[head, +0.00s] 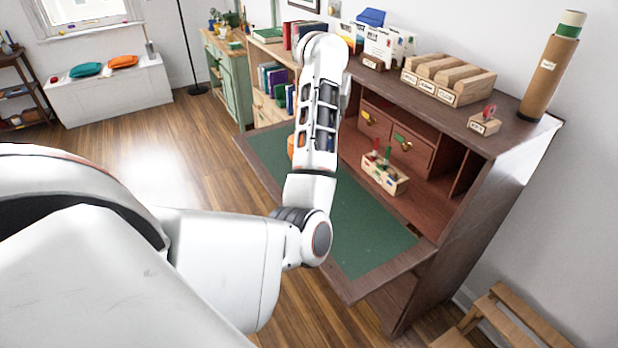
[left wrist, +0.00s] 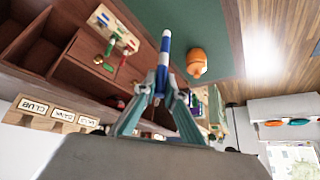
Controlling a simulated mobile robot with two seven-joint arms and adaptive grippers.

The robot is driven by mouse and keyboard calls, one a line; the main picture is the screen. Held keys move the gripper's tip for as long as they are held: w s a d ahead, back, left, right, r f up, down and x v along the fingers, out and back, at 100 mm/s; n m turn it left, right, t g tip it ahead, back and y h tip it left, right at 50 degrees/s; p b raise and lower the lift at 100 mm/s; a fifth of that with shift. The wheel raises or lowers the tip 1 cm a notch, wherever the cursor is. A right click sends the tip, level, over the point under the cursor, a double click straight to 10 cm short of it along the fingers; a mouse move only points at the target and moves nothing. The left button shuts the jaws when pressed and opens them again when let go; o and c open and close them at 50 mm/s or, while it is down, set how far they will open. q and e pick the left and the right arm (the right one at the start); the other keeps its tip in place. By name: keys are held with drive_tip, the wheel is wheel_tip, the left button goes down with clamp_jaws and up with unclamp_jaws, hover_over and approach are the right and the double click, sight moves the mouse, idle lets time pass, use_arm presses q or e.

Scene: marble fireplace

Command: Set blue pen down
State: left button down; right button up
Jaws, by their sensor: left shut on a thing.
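In the left wrist view, my left gripper (left wrist: 160,92) is shut on the blue pen (left wrist: 165,42), which is blue with a white band. The pen points away from the gripper, over the green writing surface (left wrist: 218,22) of the open desk. I cannot tell whether its far end touches the surface. In the head view, my arm crosses in front of the desk's green surface (head: 375,240); the left gripper and the pen are hidden there. My right gripper is in neither view.
An orange object (left wrist: 196,62) sits on the green surface near the pen. A wooden holder (head: 385,177) with red and green items stands at the desk's inner edge, below small drawers (head: 408,150). The front right of the green surface is clear.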

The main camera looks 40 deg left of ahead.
use_arm(q)
wheel_tip(320, 180, down, 20)
idle(0.6)
drive_tip(key=shift+s, duration=0.15)
drive_tip(key=c, duration=2.1)
unclamp_jaws()
drive_tip(key=shift+f, duration=0.1)
